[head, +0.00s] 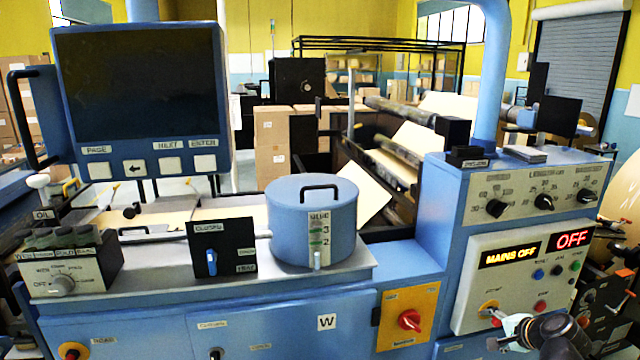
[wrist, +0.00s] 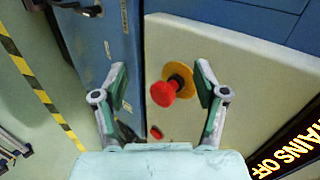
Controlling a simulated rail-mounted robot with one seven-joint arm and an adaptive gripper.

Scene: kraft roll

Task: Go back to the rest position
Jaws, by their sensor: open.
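My gripper (head: 495,331) is at the lower right in the head view, in front of the cream control panel (head: 470,270). The wrist view shows my gripper (wrist: 161,78) with its two fingers wide apart and nothing held. A red mushroom button (wrist: 163,93) on a yellow ring shows between the fingers, on the cream panel (wrist: 235,80). I cannot tell the exact gap between the fingers and the button. In the head view the yellow ring (head: 490,307) is beside my upper finger.
Lit displays read MAINS OFF (head: 510,254) and OFF (head: 572,240). A red switch on a yellow plate (head: 409,320) is left of the panel. A blue canister (head: 313,225) and a dark monitor (head: 140,85) stand on the machine. A striped floor line (wrist: 35,80) runs beside the cabinet.

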